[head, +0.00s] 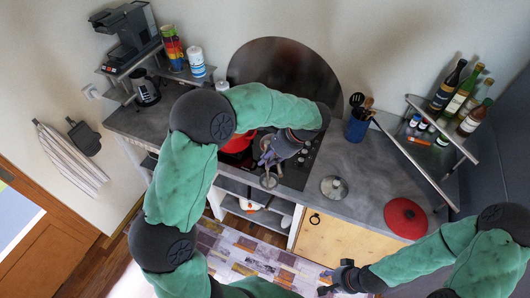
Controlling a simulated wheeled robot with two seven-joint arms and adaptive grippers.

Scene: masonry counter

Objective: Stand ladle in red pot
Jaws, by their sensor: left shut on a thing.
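The red pot (238,142) sits on the dark cooktop, partly hidden behind my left forearm, so its inside is mostly out of sight. My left gripper (267,160) is just right of the pot, pointing down over the cooktop. It is shut on the ladle (268,181), whose round metal end shows below the fingers near the counter's front edge. The rest of the ladle is hidden by the gripper. My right gripper (325,281) is low in front of the cabinet, away from the counter top, with its fingers apart and empty.
A metal lid (334,188) and a red lid (405,217) lie on the counter to the right. A blue utensil holder (357,126) stands at the back near the corner shelf with bottles (463,92). A coffee maker (130,40) is at the far left.

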